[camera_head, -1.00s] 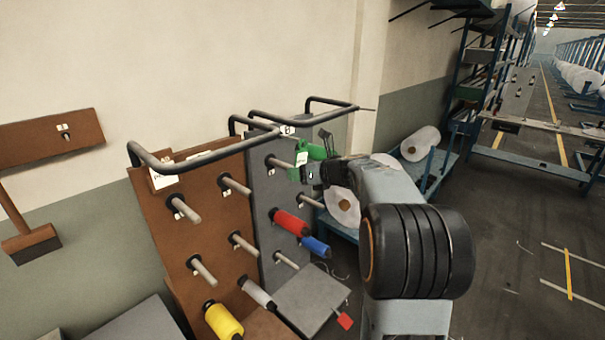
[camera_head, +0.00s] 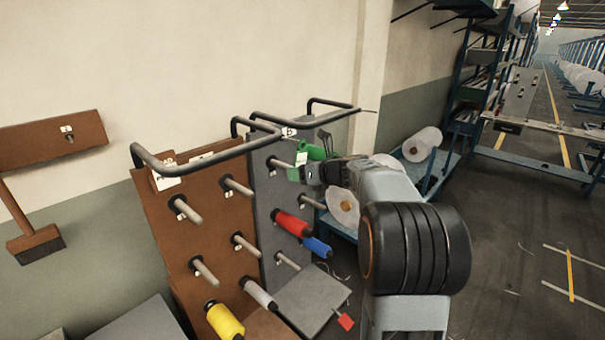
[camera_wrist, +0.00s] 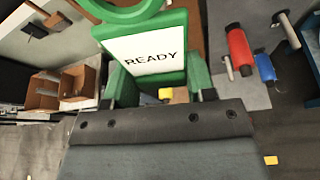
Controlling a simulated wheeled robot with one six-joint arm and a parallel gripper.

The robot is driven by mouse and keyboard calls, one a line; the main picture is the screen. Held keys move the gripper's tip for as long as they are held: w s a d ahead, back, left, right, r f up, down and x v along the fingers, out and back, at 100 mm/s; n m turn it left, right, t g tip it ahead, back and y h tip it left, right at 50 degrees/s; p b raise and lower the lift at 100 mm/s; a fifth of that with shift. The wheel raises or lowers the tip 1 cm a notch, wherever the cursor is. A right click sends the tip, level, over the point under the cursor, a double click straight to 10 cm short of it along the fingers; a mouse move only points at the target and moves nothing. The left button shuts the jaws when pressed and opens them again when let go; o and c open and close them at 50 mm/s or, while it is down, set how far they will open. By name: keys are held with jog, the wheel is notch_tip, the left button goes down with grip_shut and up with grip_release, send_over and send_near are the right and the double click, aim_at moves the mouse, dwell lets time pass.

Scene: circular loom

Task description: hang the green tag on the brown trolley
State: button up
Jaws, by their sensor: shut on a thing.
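The green tag (camera_wrist: 183,22) has a white face reading "READY" and a ring at its top. My gripper (camera_wrist: 155,92) is shut on its lower part in the wrist view. In the head view the tag (camera_head: 303,158) is held upright in my gripper (camera_head: 307,174), in front of the grey pegboard trolley. The brown trolley (camera_head: 212,222) stands at the left of the grey one, with bare pegs, a bent dark handle on top and a white card at its upper left. The tag is apart from the brown trolley.
The grey trolley (camera_head: 265,205) carries a red spool (camera_head: 291,222) and a blue spool (camera_head: 317,246). The brown trolley holds a yellow spool (camera_head: 223,321) and a pale spool (camera_head: 258,293). Dark handles stick out from both trolleys near the tag. A broom (camera_head: 35,240) hangs at the left.

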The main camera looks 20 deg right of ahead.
jog(key=shift+w+a, duration=0.3)
jog(key=shift+w, duration=0.3)
jog(key=shift+w+a+p, duration=0.1)
jog(key=shift+w+p, duration=0.15)
jog(key=shift+p, duration=0.1)
jog(key=shift+f, duration=0.25)
dwell(0.5)
jog(key=o, duration=1.1)
jog(key=shift+s+r, duration=0.1)
jog(key=shift+f+p+v, duration=0.2)
jog(key=shift+v, duration=2)
jog(key=shift+f+p+v, duration=0.15)
jog(key=shift+p+v, duration=0.05)
jog(key=shift+v, duration=2)
jog(key=shift+s, duration=0.1)
